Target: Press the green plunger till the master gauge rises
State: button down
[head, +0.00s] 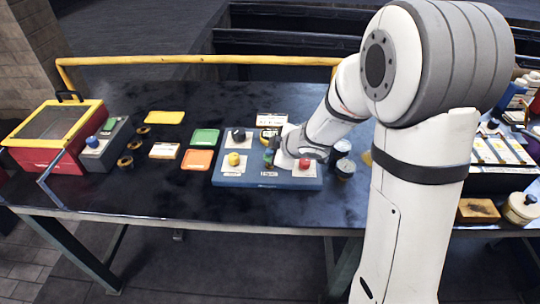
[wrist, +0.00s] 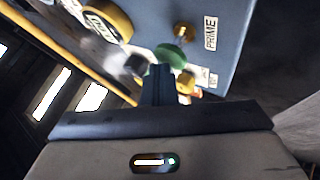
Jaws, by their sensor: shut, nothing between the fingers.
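The green plunger (wrist: 170,55) shows in the wrist view as a round green cap with a brass part behind it, beside a label reading PRIME (wrist: 210,33). In the head view, the green plunger (head: 268,156) stands on the blue-grey panel (head: 262,180). My gripper (wrist: 158,70) is shut and empty, its fingertips right at the green cap. I cannot tell whether they touch it. A yellow-rimmed gauge (wrist: 107,22) is partly in the wrist view; its needle is not readable.
On the panel are a yellow knob (head: 233,159), a black knob (head: 238,135) and a red knob (head: 304,163), close to my wrist. Coloured trays (head: 205,137) and a red box (head: 50,160) lie left. The table front is clear.

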jog(key=shift+f+b, duration=0.65)
jog(key=shift+f, duration=0.35)
dwell(0.4)
jog(key=shift+r, duration=0.1)
jog(key=shift+r+p, duration=1.7)
jog(key=shift+p, duration=0.2)
notch_tip(320, 180, up, 5)
jog(key=p, duration=0.5)
jog(key=shift+r, duration=0.1)
